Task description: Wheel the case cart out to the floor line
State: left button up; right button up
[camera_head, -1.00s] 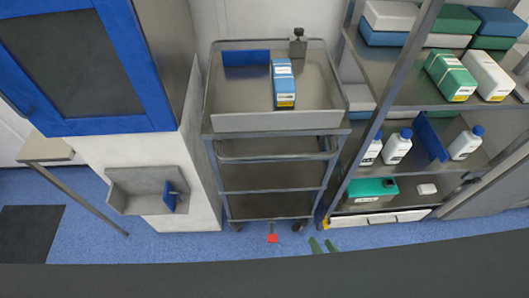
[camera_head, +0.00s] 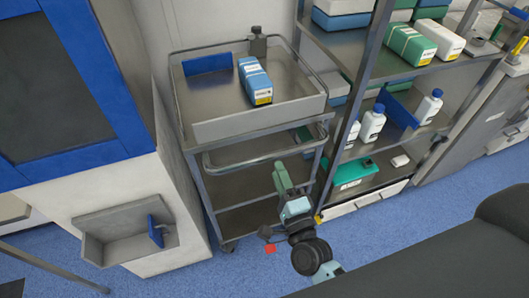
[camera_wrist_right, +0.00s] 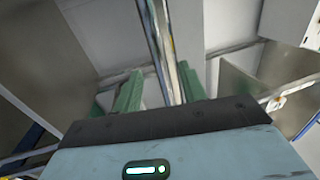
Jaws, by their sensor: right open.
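The case cart (camera_head: 247,128) is a grey metal trolley with a raised-rim top, lower shelves and a front handle rail (camera_head: 240,167). It stands between the white cabinet and the shelving rack. A small red piece (camera_head: 270,249) shows low at its front. My right gripper (camera_head: 281,172) is open, its green fingers over the cart's front right, near the rail. In the right wrist view, a metal bar (camera_wrist_right: 163,45) shows beyond and between the fingers (camera_wrist_right: 158,88); I cannot tell whether they touch it. My left gripper is out of view. No floor line is visible.
On the cart top are a blue-and-white box (camera_head: 255,80), a blue divider (camera_head: 207,63) and a clamp-like fitting (camera_head: 257,43). The stocked rack (camera_head: 357,75) stands close on the right, the cabinet (camera_head: 130,190) close on the left. Blue floor (camera_head: 190,277) is open in front.

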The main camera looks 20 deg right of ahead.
jog(key=w+r, duration=0.1)
jog(key=w, duration=0.6)
jog(key=shift+w+r+p, duration=0.2)
jog(key=shift+w+p, duration=0.15)
jog(key=shift+p, duration=0.05)
jog(key=shift+a, duration=0.1)
grip_shut()
